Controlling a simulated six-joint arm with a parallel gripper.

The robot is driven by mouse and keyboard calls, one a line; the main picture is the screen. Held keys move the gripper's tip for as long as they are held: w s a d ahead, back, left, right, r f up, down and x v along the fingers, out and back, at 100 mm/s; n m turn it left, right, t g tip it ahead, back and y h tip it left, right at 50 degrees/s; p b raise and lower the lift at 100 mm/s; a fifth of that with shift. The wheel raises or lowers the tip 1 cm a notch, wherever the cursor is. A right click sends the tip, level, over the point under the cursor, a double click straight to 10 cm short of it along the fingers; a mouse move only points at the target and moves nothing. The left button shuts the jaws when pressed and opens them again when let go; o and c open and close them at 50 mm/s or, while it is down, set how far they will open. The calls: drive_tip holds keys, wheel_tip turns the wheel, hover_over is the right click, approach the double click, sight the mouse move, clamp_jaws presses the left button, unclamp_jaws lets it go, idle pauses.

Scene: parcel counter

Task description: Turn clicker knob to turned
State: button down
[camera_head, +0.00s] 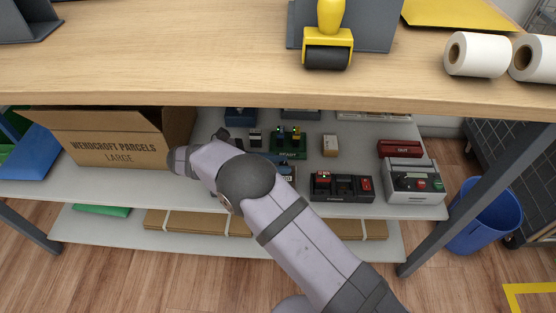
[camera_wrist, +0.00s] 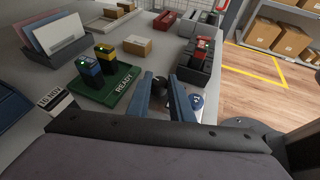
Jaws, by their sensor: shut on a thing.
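My gripper (camera_wrist: 163,92) shows in the wrist view as two dark blue-grey fingers. They are closed on a small dark knob (camera_wrist: 160,81), which I take to be the clicker knob; the fingers cover much of it, so its turn angle cannot be read. A small blue disc with a white mark (camera_wrist: 197,102) shows just right of the right finger. In the head view my arm hides the gripper and the knob. Part of a blue, labelled item (camera_head: 287,172) shows beside the arm there.
A green READY tray (camera_wrist: 108,92) with blue and yellow blocks is left of the fingers. A cardboard box (camera_wrist: 138,45) lies beyond. A black tray with red parts (camera_head: 342,187) and a grey device (camera_head: 414,183) stand right. The tabletop (camera_head: 190,60) overhangs the shelf.

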drive_tip(key=shift+w+f+m+g+h, duration=0.1)
drive_tip(key=shift+m+g+h, duration=0.2)
drive_tip(key=shift+m+g, duration=0.65)
drive_tip(key=shift+g, duration=0.25)
drive_tip(key=shift+w+m+g+b, duration=0.1)
drive_tip(key=shift+m+g+b, duration=0.35)
drive_tip(key=shift+m+g, duration=0.1)
drive_tip(key=c, duration=1.6)
unclamp_jaws()
drive_tip(key=shift+o, duration=0.2)
drive_tip(key=shift+r, duration=0.25)
wheel_tip(320, 180, up, 10)
drive_tip(key=p, duration=0.5)
drive_tip(key=shift+f, duration=0.15)
